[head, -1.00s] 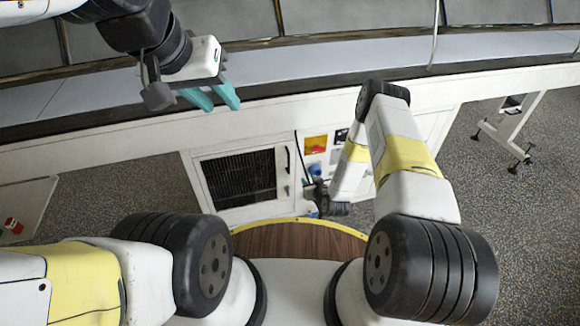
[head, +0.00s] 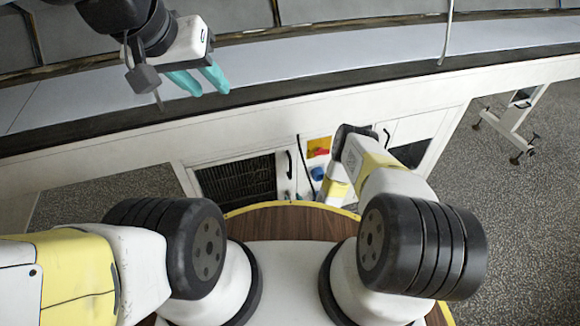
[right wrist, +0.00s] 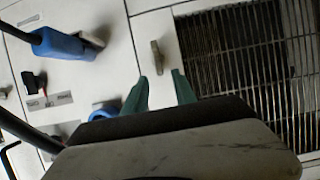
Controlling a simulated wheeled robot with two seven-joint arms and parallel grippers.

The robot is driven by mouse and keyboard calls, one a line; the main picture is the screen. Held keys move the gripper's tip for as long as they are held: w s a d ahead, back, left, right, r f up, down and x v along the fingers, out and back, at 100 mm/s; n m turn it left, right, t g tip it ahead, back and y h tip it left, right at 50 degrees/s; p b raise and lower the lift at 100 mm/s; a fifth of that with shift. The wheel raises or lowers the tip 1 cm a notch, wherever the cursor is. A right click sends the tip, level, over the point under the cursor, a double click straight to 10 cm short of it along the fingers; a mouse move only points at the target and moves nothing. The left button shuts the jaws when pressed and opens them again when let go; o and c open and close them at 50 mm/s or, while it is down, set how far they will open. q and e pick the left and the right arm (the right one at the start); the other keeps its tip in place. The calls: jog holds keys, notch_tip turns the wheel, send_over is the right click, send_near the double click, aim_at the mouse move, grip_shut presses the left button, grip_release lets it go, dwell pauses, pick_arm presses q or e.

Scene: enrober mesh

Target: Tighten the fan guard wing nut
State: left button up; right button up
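The fan guard is a dark wire grille in a white panel, seen in the head view (head: 240,180) and at the right of the right wrist view (right wrist: 252,70). A small tan metal piece, likely the wing nut (right wrist: 160,57), stands on the white strip just left of the grille. My right gripper (right wrist: 160,90) has its teal fingers apart, with nothing between them; the tan piece appears just beyond the tips. In the head view my right forearm hides that gripper. My left gripper (head: 200,80) is raised over the conveyor ledge, teal fingers apart and empty.
In the right wrist view a blue plug with a black cable (right wrist: 65,43), a dark switch (right wrist: 33,82) and a blue round fitting (right wrist: 104,110) lie left of my right gripper. A red-and-yellow switch (head: 318,147) is right of the grille. Open floor (head: 500,220) lies at right.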

aim_at(290, 194)
jog(key=x, duration=0.4)
grip_shut()
